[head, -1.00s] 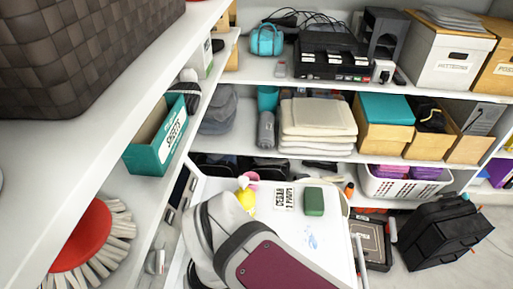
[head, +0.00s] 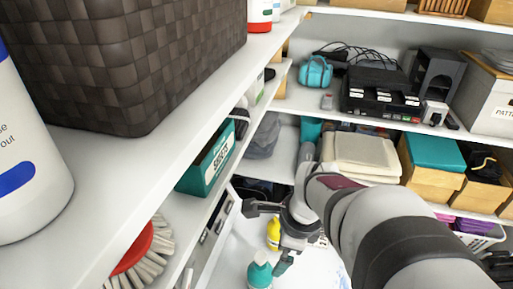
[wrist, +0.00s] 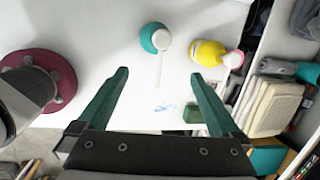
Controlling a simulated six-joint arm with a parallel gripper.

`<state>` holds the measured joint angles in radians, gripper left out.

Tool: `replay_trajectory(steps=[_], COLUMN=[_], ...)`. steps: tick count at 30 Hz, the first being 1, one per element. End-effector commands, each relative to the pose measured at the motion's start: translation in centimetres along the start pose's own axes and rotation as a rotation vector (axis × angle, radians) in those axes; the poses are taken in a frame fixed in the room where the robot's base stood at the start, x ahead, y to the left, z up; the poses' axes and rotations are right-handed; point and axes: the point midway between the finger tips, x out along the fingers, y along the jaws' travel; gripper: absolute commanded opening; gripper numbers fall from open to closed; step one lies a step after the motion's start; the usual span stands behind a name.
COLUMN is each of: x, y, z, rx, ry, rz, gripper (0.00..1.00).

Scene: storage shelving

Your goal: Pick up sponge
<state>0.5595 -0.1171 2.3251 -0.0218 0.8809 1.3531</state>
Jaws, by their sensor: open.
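The sponge (wrist: 192,114) is a green block on the white tabletop (wrist: 90,40), in the wrist view just inside my right finger, which partly covers it. It is not visible in the head view, where my arm blocks part of the tabletop. My gripper (wrist: 160,75) is open and empty above the tabletop, its two green fingers spread apart. In the head view my gripper (head: 272,238) hangs over the table beside the shelf on the left.
A teal bottle (wrist: 152,38) and a yellow bottle (wrist: 208,53) with a pink top stand on the tabletop near the fingers. A teal box (head: 207,165) sits on the left shelf. Folded cloths (head: 358,154) lie on the back shelf.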

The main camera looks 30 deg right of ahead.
Motion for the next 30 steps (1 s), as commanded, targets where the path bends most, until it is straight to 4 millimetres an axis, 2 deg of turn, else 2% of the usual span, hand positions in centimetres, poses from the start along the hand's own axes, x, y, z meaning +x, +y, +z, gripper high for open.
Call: replay_trajectory(steps=[1, 3, 6, 9, 12, 15, 17, 21, 24, 30], x=[1.0, 2.1, 3.1, 3.6, 3.7, 4.3, 5.6, 9.7, 12.0, 14.6], y=[-3.2, -7.0, -9.9, -10.9, -11.2, -11.3, -11.6, -12.4, -13.0, -13.8], z=[-3.3, -8.2, -14.4, -18.2, -19.3, -19.4, -19.6, -20.3, -20.8, -21.4], rx=[0.333, 0.781, 1.255, 1.514, 1.598, 1.6, 1.598, 1.597, 1.596, 1.595], ry=[0.015, 0.016, -0.005, -0.027, -0.038, -0.038, -0.036, -0.035, -0.035, -0.036], rz=[-0.052, -0.142, -0.248, -0.313, -0.336, -0.334, -0.33, -0.328, -0.329, -0.331], gripper=[1.0, 1.0, 1.0, 1.0, 1.0, 1.0, 1.0, 1.0, 1.0, 1.0])
